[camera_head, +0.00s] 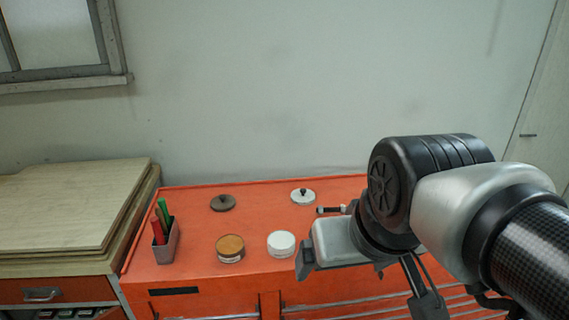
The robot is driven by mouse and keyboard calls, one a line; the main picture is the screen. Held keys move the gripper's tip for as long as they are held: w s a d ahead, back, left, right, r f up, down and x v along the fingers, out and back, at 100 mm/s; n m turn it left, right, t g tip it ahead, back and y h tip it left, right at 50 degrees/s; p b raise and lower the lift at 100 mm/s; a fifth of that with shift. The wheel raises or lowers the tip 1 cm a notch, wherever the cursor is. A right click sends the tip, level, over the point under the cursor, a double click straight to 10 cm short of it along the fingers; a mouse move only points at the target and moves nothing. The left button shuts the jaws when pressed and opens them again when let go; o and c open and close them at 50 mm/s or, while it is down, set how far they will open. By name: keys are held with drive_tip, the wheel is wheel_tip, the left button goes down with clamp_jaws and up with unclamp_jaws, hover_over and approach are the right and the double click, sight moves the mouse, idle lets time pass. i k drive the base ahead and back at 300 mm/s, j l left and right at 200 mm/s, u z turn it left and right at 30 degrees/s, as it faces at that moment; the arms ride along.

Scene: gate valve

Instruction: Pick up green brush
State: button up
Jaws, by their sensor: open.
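A green stick-like item (163,210), apparently the green brush, stands upright in a small grey holder (168,252) at the left end of the orange cabinet top. Only its upper part shows; its lower end is hidden in the holder. A red item (157,231) stands beside it in the same holder. My gripper (342,272) is open, over the front right part of the cabinet, well to the right of the holder. I see nothing between its fingers.
The orange cabinet top (190,207) also bears a dark lid (223,203), a white lid (303,196), a brown-topped jar (230,248) and a white-topped jar (281,244). A small black item (329,210) is partly hidden by my arm. Wooden boards (70,210) are stacked at left.

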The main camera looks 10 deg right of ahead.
sight(161, 202)
drive_tip(key=i+j+z, duration=0.1)
drive_tip(key=j+z, duration=0.15)
drive_tip(key=j, duration=0.8)
drive_tip(key=j+z, duration=0.25)
drive_tip(key=j, duration=0.8)
drive_tip(key=k+j+z, duration=0.1)
drive_tip(key=j+z, duration=0.15)
drive_tip(key=j, duration=0.85)
